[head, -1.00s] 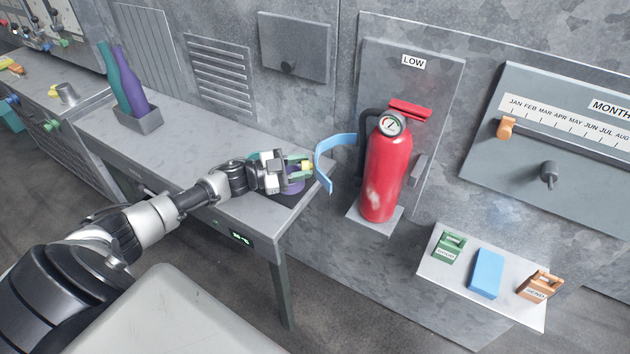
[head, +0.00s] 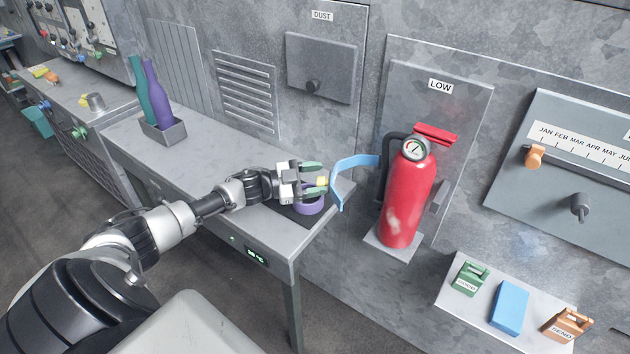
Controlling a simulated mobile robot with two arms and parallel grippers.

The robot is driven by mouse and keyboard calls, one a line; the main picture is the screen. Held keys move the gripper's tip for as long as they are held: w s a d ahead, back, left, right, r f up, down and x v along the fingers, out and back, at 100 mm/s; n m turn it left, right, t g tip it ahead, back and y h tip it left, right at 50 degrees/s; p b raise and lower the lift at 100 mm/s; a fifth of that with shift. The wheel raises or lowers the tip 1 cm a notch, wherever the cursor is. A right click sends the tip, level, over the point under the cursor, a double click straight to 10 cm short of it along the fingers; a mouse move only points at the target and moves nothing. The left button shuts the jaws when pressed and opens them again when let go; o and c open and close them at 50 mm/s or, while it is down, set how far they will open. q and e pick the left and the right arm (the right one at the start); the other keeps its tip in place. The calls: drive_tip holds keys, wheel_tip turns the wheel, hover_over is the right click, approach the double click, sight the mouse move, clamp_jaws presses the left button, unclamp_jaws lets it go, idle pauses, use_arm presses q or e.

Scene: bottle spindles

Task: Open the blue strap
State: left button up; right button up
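The blue strap (head: 353,166) is a curved band attached at the left side of the red fire extinguisher (head: 407,203). It stands swung out to the left, its free end curving down and clear of the extinguisher's front. My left gripper (head: 318,179) is just left of the strap, over the table's right end. Its green-tipped fingers are spread apart. A small yellow piece (head: 322,182) shows between them; I cannot tell what it belongs to, or whether a finger touches the strap. My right gripper is out of view.
A purple round object (head: 308,206) sits on a dark mat below my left gripper. A grey holder (head: 164,131) with teal and purple bottles stands on the table's left part. A shelf (head: 470,303) with green, blue and orange items is at the lower right.

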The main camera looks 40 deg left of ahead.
use_arm(q)
drive_tip(key=shift+s+d+f, duration=0.1)
drive_tip(key=shift+d+f, duration=0.05)
drive_tip(key=b+v, duration=0.1)
drive_tip(key=v, duration=0.9)
drive_tip(key=shift+s+a+b, duration=0.3)
drive_tip(key=shift+b, duration=0.1)
